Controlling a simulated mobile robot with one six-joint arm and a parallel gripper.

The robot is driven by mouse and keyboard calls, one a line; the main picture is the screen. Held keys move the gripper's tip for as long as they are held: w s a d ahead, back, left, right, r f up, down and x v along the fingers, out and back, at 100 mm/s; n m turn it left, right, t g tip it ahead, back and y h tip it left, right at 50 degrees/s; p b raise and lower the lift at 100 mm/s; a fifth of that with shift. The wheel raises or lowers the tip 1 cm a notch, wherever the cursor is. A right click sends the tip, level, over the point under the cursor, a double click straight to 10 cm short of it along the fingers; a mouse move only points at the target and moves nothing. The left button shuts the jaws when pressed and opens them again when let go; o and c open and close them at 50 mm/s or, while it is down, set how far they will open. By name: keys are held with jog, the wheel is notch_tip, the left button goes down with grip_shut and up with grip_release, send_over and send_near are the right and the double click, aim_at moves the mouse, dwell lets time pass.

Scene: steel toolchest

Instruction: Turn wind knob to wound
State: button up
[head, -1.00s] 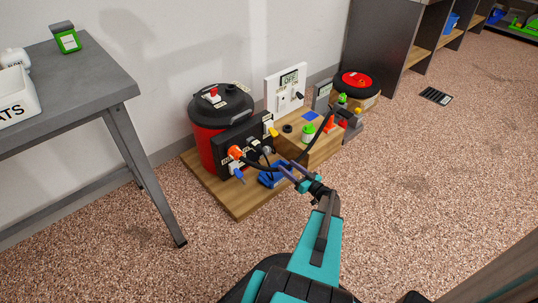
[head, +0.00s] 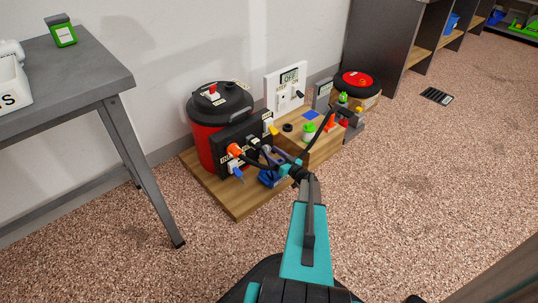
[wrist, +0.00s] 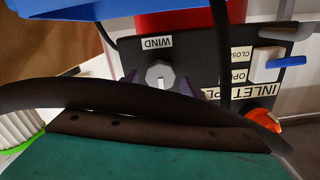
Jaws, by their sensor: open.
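The wind knob (wrist: 160,73) is a round grey-white dial with a light pointer mark at its lower side in the wrist view. It sits on a dark panel (wrist: 200,58) below a white WIND label (wrist: 157,43). My gripper (wrist: 170,84) is open, with one purple finger on each side of the knob; I cannot tell whether they touch it. In the head view my gripper (head: 264,150) is at the front of the dark panel (head: 222,150). The knob is hard to make out there.
A red drum with a black lid (head: 205,132) stands behind the panel. An orange fitting (head: 235,150) and a blue lever (wrist: 278,62) are close by. A wooden block (head: 322,148) with a green-topped part stands to the right. A grey table (head: 90,75) is at left; the front floor is clear.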

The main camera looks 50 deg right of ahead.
jog(key=shift+w, duration=0.55)
jog(key=shift+c, duration=0.3)
